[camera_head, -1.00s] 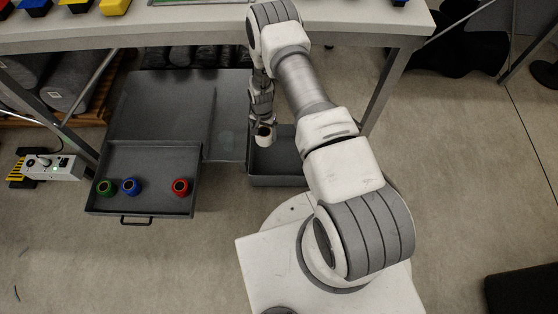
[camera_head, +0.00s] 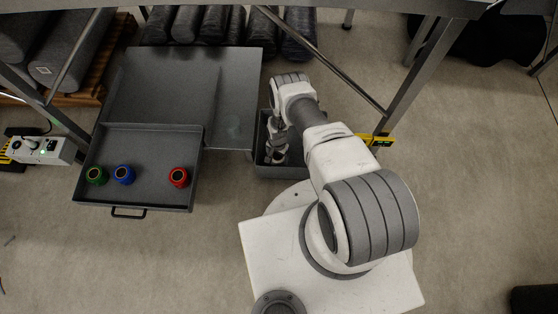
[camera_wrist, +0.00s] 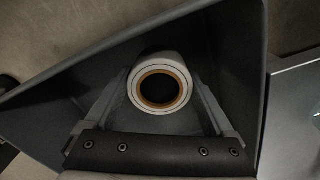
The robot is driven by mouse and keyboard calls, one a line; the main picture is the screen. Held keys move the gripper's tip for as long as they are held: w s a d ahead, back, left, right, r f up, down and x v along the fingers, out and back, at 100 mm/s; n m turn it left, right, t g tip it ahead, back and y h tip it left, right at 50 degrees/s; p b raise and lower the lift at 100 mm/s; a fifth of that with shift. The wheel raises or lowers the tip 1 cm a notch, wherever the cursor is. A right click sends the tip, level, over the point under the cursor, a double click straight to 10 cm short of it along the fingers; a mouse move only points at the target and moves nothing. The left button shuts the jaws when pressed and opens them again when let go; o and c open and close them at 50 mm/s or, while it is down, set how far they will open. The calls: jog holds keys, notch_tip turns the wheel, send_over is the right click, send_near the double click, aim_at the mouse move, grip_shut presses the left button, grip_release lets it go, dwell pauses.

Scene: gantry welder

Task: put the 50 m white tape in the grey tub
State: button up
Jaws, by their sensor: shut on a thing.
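The white tape (camera_wrist: 160,60) is a white roll with a brown core, seen end-on in the middle of the wrist view. My gripper (camera_wrist: 160,92) is shut on it, one finger on each side. The grey tub (camera_head: 285,173) stands on the floor right of the drawer unit. In the wrist view its dark walls (camera_wrist: 235,60) surround the held roll, which is inside the tub's opening. I cannot tell whether the roll touches the bottom. In the head view my arm hides much of the tub.
A grey drawer (camera_head: 140,195) left of the tub holds a green roll (camera_head: 96,176), a blue roll (camera_head: 124,174) and a red roll (camera_head: 179,177). A bench frame (camera_head: 422,65) stands behind and right. A control box (camera_head: 40,149) is at the left.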

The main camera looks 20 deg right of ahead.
aim_at(278, 160)
notch_tip(278, 160, down, 4)
jog(key=shift+f+b, duration=0.1)
jog(key=shift+b, duration=0.9)
jog(key=o, duration=1.4)
notch_tip(278, 160, up, 12)
jog(key=p, duration=0.6)
jog(key=shift+r, duration=0.2)
